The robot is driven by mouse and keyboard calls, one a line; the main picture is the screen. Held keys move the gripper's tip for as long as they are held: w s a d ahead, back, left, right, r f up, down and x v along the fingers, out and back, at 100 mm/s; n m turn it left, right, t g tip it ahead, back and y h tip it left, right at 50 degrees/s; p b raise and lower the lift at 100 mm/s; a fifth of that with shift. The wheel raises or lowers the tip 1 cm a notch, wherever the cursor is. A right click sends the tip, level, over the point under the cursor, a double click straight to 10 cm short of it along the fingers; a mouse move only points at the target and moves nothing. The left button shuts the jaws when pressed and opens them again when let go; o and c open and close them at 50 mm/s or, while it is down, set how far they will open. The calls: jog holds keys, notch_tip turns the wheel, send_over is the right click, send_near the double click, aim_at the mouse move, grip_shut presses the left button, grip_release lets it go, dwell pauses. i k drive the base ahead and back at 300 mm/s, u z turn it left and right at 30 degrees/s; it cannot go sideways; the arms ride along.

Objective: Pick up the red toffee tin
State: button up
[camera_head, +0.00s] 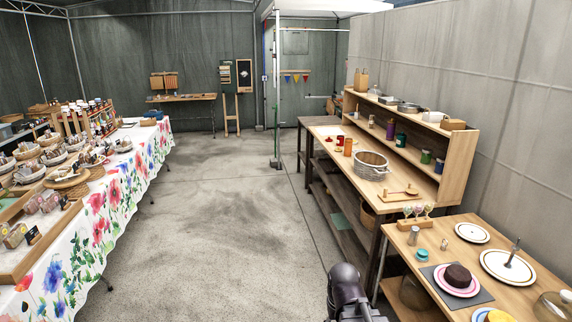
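No object can be made out for certain as the red toffee tin. A small red item (340,140) stands on the wooden workbench at the right, beside an orange-red jar (348,147). Other small red items lie near them, too small to identify. A dark part of my arm shows at the bottom edge, right of centre. My gripper's fingers are not in view.
The workbench (325,130) has a shelf unit (455,165) and a metal pot (371,165). A nearer wooden table (420,240) holds plates and a chocolate cake (458,276). A flowered-cloth table (125,185) stands left. The concrete floor between is clear.

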aim_at(340, 141)
jog(key=u, duration=0.25)
jog(key=i, duration=0.8)
jog(key=u, duration=0.35)
jog(key=i, duration=1.55)
jog(key=u, duration=0.2)
jog(key=i, duration=4.1)
jog(key=z, duration=0.2)
